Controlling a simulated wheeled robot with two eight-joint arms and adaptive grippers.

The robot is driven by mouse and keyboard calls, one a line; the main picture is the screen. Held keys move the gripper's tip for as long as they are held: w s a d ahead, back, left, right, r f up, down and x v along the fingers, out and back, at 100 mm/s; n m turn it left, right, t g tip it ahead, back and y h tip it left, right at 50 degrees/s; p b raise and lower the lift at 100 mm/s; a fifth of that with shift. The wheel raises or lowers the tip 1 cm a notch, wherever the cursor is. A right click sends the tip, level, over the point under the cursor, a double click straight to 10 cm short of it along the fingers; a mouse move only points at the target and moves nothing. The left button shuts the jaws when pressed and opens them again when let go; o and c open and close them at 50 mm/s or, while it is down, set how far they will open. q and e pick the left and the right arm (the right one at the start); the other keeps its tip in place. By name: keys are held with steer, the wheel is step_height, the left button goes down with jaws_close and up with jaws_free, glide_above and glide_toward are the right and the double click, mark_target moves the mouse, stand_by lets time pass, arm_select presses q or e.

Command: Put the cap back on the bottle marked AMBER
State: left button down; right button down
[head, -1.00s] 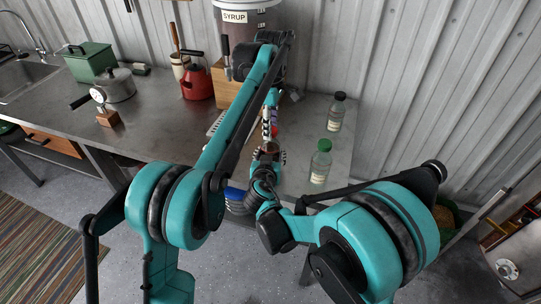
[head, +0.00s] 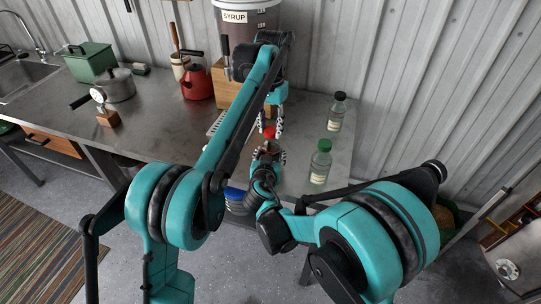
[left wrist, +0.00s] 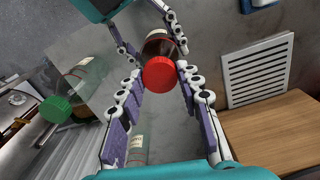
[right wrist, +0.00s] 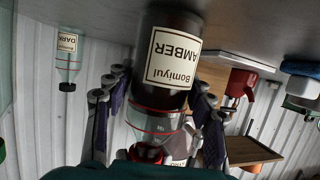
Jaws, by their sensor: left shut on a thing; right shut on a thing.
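The AMBER bottle (right wrist: 172,60) is dark with a cream label and appears upside down in the right wrist view. My right gripper (right wrist: 150,95) is shut around it; in the head view this gripper (head: 268,153) is low at the counter's front. The red cap (left wrist: 158,73) is at the bottle's mouth end, between the fingertips of my left gripper (left wrist: 160,78). In the head view the left gripper (head: 273,133) points down just above the right one, with the cap (head: 268,132) between its fingers. How firmly the cap sits on the neck cannot be told.
A green-capped bottle (head: 320,164) and a black-capped bottle (head: 336,112) stand on the counter to the right. A wooden box (head: 228,92), a red kettle (head: 196,82) and a SYRUP bucket (head: 247,28) stand behind. A white rack (left wrist: 260,70) lies near the left gripper.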

arm_select(q)
steer(key=m, duration=0.4)
steer(key=c, duration=1)
jaws_free()
steer(key=shift+c, duration=0.2)
steer(key=shift+r, duration=2.25)
